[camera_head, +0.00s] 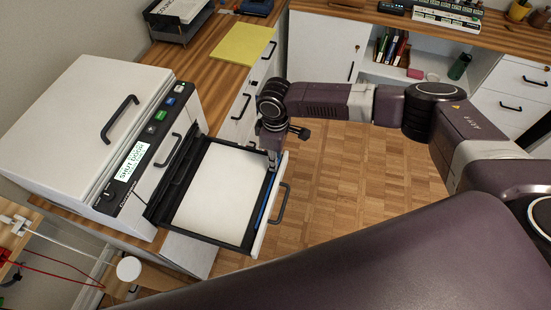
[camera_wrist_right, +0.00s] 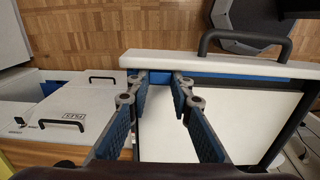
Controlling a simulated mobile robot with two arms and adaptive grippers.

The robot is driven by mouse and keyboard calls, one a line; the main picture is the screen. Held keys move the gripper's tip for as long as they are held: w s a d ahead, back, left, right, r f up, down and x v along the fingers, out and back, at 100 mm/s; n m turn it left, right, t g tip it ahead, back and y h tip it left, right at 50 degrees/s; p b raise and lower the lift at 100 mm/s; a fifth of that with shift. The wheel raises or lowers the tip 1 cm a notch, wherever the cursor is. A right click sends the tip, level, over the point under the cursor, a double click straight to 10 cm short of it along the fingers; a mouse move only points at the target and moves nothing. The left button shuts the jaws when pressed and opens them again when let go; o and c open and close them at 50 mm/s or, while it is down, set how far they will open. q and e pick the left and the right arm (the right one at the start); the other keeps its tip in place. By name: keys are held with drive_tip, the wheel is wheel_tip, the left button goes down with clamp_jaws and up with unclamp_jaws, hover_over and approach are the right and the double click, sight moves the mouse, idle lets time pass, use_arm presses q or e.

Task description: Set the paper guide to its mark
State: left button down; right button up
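The white printer (camera_head: 92,120) stands on the desk at the left with its paper drawer (camera_head: 176,222) pulled out. A white paper stack (camera_head: 222,190) lies in it. A blue strip (camera_head: 266,200), apparently the paper guide, runs along the drawer's front edge; it also shows in the right wrist view (camera_wrist_right: 242,76). My right gripper (camera_head: 273,165) points down at the far end of that front edge. In the wrist view its blue-padded fingers (camera_wrist_right: 160,79) are apart, with blue strip visible between the tips; I cannot tell whether they touch it. No mark is discernible. My left gripper is out of view.
The drawer's dark handle (camera_head: 281,203) sticks out over the wood floor. A yellow pad (camera_head: 242,44) and a dark tray (camera_head: 178,18) lie on the desk behind the printer. A white cabinet with shelves (camera_head: 420,70) stands at the back. The floor beyond the drawer is clear.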

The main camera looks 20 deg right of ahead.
clamp_jaws()
drive_tip(key=shift+a, duration=0.1)
drive_tip(key=shift+w+a+b, duration=0.35)
drive_tip(key=shift+w+a, duration=0.35)
drive_tip(key=shift+a, duration=0.25)
drive_tip(key=shift+w+a+b, duration=0.3)
drive_tip(key=shift+w+a, duration=0.35)
drive_tip(key=shift+a, duration=0.3)
drive_tip(key=o, duration=0.7)
unclamp_jaws()
drive_tip(key=shift+r, duration=0.1)
